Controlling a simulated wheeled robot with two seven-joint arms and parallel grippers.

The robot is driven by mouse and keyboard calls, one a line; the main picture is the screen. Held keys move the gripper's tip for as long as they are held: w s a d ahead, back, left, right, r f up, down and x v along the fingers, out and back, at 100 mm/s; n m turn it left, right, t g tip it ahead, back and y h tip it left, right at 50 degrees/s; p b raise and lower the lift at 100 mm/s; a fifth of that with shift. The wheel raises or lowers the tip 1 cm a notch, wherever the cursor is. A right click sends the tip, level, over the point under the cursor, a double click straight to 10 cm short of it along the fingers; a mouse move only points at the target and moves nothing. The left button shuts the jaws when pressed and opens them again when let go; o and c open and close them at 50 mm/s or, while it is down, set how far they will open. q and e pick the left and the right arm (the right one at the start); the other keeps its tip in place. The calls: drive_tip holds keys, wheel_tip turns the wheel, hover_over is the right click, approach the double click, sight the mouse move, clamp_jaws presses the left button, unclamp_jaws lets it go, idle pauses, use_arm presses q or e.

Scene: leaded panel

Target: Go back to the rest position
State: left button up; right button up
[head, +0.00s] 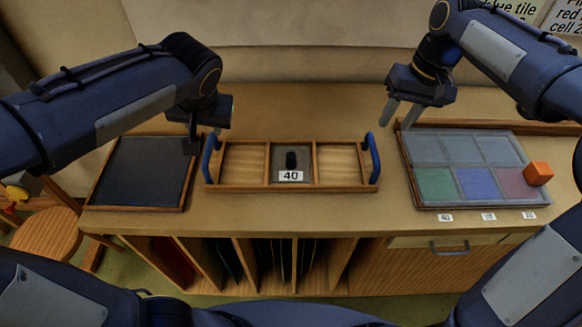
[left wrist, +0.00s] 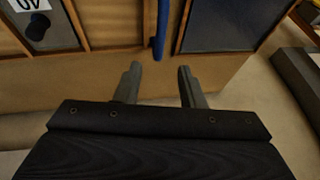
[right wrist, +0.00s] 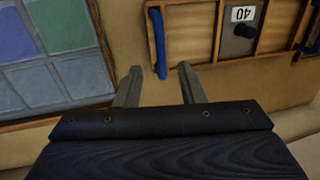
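My left gripper (head: 206,136) is above the table between the dark framed board and the wooden tray. In the left wrist view its fingers (left wrist: 158,85) are apart with nothing between them. My right gripper (head: 402,114) is above the table between the tray and the leaded panel. In the right wrist view its fingers (right wrist: 160,88) are also apart and empty. The three-compartment wooden tray (head: 292,188) has a blue handle at each end. Its middle compartment holds a small black knob-like piece (head: 291,160) and a label reading 40 (head: 290,176).
The leaded panel (head: 463,150) has green, blue and reddish cells in its front row. An orange cube (head: 538,173) sits at its right edge. The dark framed board (head: 145,172) lies at left. A round wooden stool (head: 47,233) stands left of the table. Shelf slots and a drawer are below.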

idle(0.5)
